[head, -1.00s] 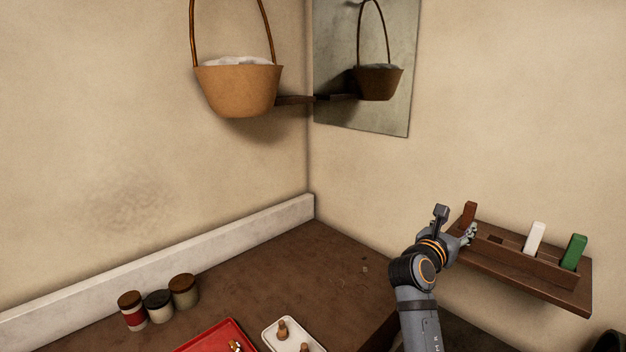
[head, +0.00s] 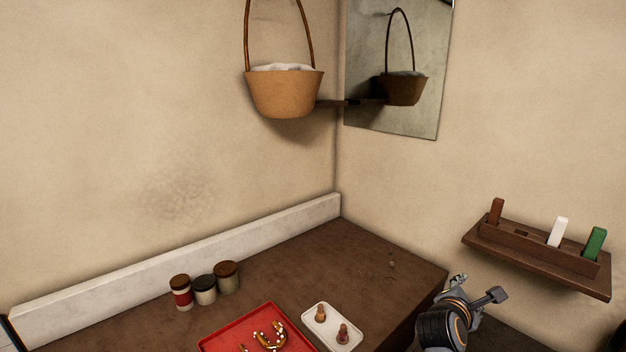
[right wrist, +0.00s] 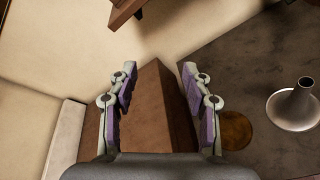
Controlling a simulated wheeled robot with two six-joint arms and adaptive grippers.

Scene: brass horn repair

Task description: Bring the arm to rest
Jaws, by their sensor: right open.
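My right gripper (head: 458,280) is low at the right in the head view, beside the right edge of the brown workbench (head: 385,262) and below the wall rack. It also shows in the right wrist view (right wrist: 159,78), with its two purple-padded fingers apart and nothing between them but the bench behind. It is clear of the wooden rack (head: 540,262), which holds a brown block (head: 496,211), a white block (head: 558,232) and a green block (head: 595,244). My left gripper is not in view.
A red tray (head: 222,341) with brass parts and a white tray (head: 350,322) with two small brown pieces lie on the bench. Several jars (head: 204,289) stand behind. A basket (head: 284,93) hangs near a mirror (head: 425,60). A grey flared object (right wrist: 297,107) stands at right in the wrist view.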

